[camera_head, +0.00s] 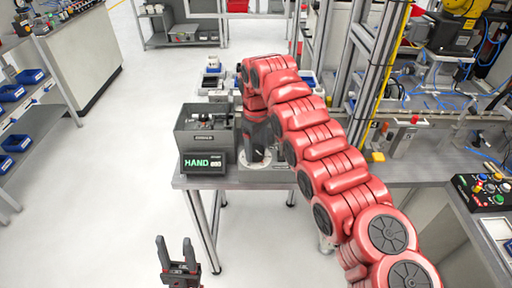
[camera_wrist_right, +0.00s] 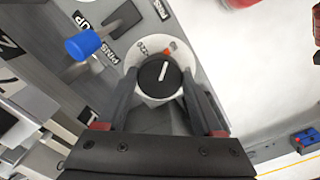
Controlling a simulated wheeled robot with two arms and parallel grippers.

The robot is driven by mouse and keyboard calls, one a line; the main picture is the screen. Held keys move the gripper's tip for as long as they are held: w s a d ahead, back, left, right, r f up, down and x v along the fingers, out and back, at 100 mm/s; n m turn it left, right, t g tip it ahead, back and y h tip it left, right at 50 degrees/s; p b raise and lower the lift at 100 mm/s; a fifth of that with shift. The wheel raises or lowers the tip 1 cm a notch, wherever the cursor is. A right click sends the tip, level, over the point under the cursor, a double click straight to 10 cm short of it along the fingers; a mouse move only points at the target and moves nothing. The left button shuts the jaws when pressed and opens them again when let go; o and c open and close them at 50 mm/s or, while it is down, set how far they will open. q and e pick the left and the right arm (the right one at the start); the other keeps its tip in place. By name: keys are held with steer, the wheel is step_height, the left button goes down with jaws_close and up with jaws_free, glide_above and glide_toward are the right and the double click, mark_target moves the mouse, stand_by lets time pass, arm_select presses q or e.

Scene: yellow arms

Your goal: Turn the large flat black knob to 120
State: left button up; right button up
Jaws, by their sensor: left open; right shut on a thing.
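The black round knob (camera_wrist_right: 158,78) with a white pointer line is in the right wrist view, on a pale round dial. Its line points up and slightly right, just below a red-orange mark; a small number, hard to read, is printed to the left. My right gripper (camera_wrist_right: 160,92) has a finger on each side of the knob and is shut on it. In the head view my right gripper (camera_head: 256,156) reaches down to the pale dial (camera_head: 246,163) and hides the knob. My left gripper (camera_head: 176,252) is open and empty, above the floor in front of the table.
A grey box (camera_head: 205,138) with a green "HAND" display stands left of the dial on the small table (camera_head: 190,182). The right wrist view shows a blue knob (camera_wrist_right: 86,45) beside labels. A button panel (camera_head: 485,191) is at far right. The floor at left is clear.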

mark_target(256, 150)
steer(key=n, duration=0.5)
steer(key=shift+n+p, duration=0.3)
steer(key=shift+p, duration=0.1)
steer(key=shift+w+n+p, duration=0.1)
steer(key=shift+n+p, duration=0.2)
steer(key=shift+n, duration=1.8)
steer(key=o, duration=1.4)
step_height(256, 150, up, 5)
steer(key=shift+a+r, duration=0.1)
steer(key=shift+r, duration=0.1)
step_height(256, 150, up, 12)
steer(key=p, duration=1.1)
